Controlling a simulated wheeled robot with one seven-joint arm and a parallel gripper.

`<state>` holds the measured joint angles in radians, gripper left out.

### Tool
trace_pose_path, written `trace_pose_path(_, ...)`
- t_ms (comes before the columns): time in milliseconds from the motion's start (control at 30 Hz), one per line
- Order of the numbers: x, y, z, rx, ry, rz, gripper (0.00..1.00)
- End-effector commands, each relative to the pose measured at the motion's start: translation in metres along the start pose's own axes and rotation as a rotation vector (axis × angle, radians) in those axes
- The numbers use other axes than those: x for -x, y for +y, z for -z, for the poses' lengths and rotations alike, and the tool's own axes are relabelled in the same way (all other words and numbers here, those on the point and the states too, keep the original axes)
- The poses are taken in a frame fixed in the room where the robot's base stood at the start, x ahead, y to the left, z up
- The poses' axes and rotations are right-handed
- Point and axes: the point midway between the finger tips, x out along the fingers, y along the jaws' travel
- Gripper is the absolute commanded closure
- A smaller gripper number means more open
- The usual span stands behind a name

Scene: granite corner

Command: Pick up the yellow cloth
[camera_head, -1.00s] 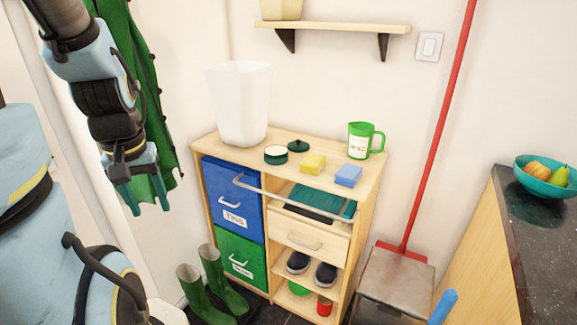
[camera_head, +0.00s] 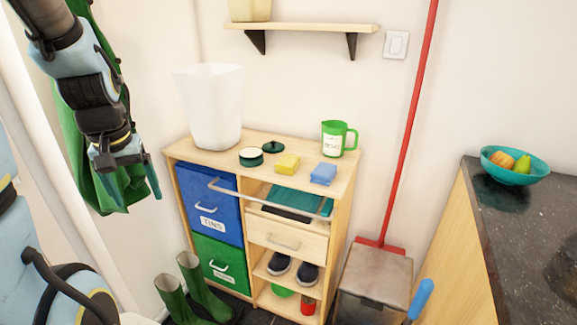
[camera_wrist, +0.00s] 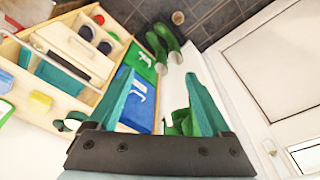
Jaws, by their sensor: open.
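The yellow cloth (camera_head: 287,163) is a small folded block lying on the top of the wooden cabinet (camera_head: 340,178). It lies between a dark green lid and a blue folded cloth (camera_head: 323,174). In the wrist view the yellow cloth (camera_wrist: 40,102) shows at the left edge, well away from my fingers. My gripper (camera_head: 128,188) hangs at the left of the head view, in front of the green garment, apart from the cabinet. Its two teal fingers are spread with nothing held between them, as the wrist view (camera_wrist: 161,88) shows.
A tall white bin (camera_head: 210,105), a round tin (camera_head: 251,157) and a green mug (camera_head: 334,139) stand on the cabinet. A rail (camera_head: 262,194) runs along its front. A shelf (camera_head: 300,27) is above. A green garment (camera_head: 75,125) hangs left; boots (camera_head: 190,285) stand below.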

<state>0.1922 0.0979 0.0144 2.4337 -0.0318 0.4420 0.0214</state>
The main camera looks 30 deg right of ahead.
Motion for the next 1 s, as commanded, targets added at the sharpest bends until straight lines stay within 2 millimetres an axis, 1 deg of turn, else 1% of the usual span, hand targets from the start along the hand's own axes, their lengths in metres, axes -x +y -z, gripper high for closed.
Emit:
trace_pose_path(33,-0.009,0.019,0.028,-0.048,0.013,-0.012,0.11)
trace_pose_path(67,-0.012,0.032,0.046,-0.078,0.023,-0.020,0.08)
trace_pose_path(100,-0.017,0.052,0.070,-0.118,0.038,-0.031,0.03)
trace_pose_path(133,-0.021,0.069,0.088,-0.152,0.049,-0.040,0.00)
trace_pose_path(167,-0.025,0.087,0.105,-0.184,0.060,-0.048,0.00)
trace_pose_path(200,-0.030,0.113,0.125,-0.228,0.076,-0.060,0.00)
trace_pose_path(267,-0.038,0.154,0.152,-0.294,0.097,-0.077,0.00)
trace_pose_path(300,-0.043,0.183,0.167,-0.340,0.113,-0.088,0.00)
trace_pose_path(367,-0.050,0.226,0.185,-0.403,0.135,-0.105,0.00)
trace_pose_path(400,-0.053,0.254,0.193,-0.445,0.149,-0.115,0.00)
trace_pose_path(500,-0.060,0.314,0.205,-0.529,0.179,-0.138,0.00)
trace_pose_path(600,-0.063,0.354,0.209,-0.585,0.200,-0.155,0.00)
trace_pose_path(667,-0.065,0.369,0.209,-0.606,0.207,-0.160,0.00)
trace_pose_path(733,-0.067,0.377,0.210,-0.618,0.210,-0.163,0.00)
trace_pose_path(833,-0.078,0.382,0.212,-0.621,0.210,-0.164,0.00)
trace_pose_path(1000,-0.103,0.387,0.216,-0.619,0.210,-0.164,0.00)
